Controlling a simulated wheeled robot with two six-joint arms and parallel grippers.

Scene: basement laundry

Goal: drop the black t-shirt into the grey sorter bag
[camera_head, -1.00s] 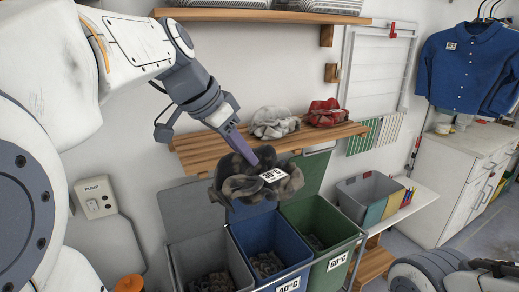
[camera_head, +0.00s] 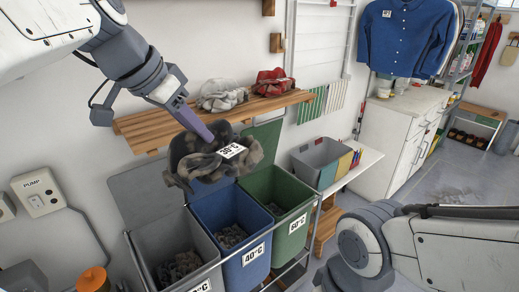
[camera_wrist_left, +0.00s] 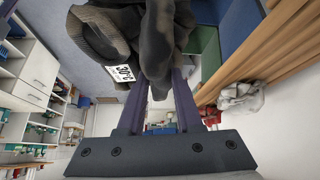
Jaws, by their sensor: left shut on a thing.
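The black t-shirt (camera_head: 190,155) is a dark crumpled bundle with a white 30°C tag. My left gripper (camera_head: 207,137) is shut on it and holds it up in the air. In the left wrist view the shirt (camera_wrist_left: 155,45) hangs between the finger ends and hides them. The grey sorter bag (camera_head: 150,235) is the leftmost of three, with dark cloth inside and its label partly cut off by the frame edge. In the head view the shirt appears above the rear of the grey and blue bags. My right gripper is out of view.
The blue bag (camera_head: 236,268) marked 40°C and the green bag (camera_head: 285,240) marked 60°C stand to the right. A wooden shelf (camera_head: 140,128) behind holds a white bundle (camera_head: 222,95) and a red bundle (camera_head: 272,80).

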